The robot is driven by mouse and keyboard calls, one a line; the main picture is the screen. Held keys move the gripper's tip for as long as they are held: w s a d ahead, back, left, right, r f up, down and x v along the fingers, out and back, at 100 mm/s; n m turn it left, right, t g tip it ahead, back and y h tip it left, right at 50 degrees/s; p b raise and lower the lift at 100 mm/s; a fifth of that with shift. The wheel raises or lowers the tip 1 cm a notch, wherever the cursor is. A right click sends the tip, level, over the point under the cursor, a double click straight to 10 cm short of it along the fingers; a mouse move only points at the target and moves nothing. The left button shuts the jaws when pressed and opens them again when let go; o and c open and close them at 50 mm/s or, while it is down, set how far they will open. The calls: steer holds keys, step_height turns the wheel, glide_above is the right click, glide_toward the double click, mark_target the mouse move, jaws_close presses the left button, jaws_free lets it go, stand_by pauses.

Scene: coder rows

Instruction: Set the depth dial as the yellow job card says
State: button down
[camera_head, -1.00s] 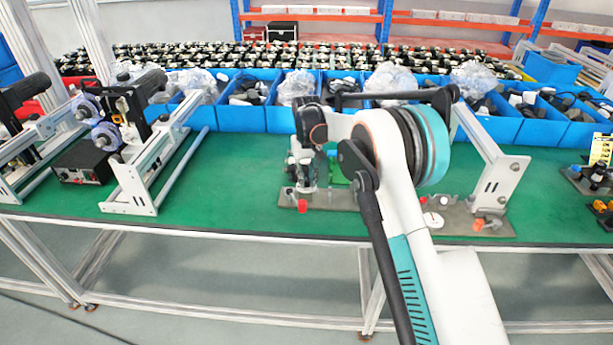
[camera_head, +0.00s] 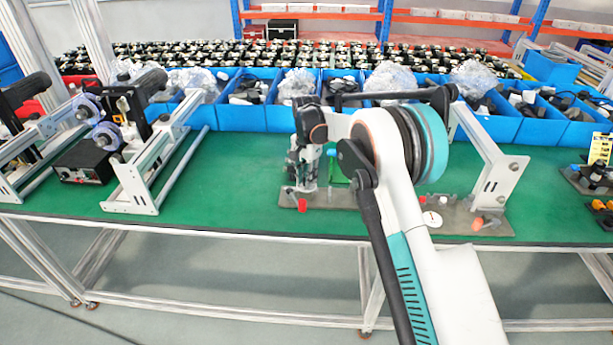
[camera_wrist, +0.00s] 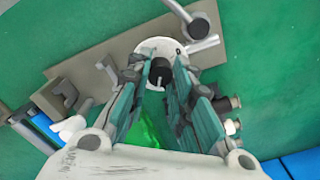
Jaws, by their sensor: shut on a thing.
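My gripper (camera_head: 303,187) points down over a grey plate (camera_head: 345,201) on the green bench. In the wrist view, its teal fingers (camera_wrist: 160,72) are closed around the black knob (camera_wrist: 160,75) of a white round dial (camera_wrist: 150,46). The fingers and knob cover part of the dial face, and I cannot read its marks or setting. A pale yellow card (camera_head: 601,150) stands at the right edge in the head view. Its writing is too small to read.
A red-tipped part (camera_head: 302,205) sits on the plate's front edge. Another plate on the right carries a white disc (camera_head: 432,219) and an orange-tipped lever (camera_head: 477,223). Blue bins (camera_head: 240,118) line the back. Bare green bench (camera_head: 235,195) lies left of the plate.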

steer(key=m, duration=0.4)
steer(key=shift+w, duration=0.1)
steer(key=shift+m, duration=1.9)
steer(key=c, duration=1.4)
jaws_free()
steer(key=shift+r, duration=0.1)
step_height(320, 180, up, 12)
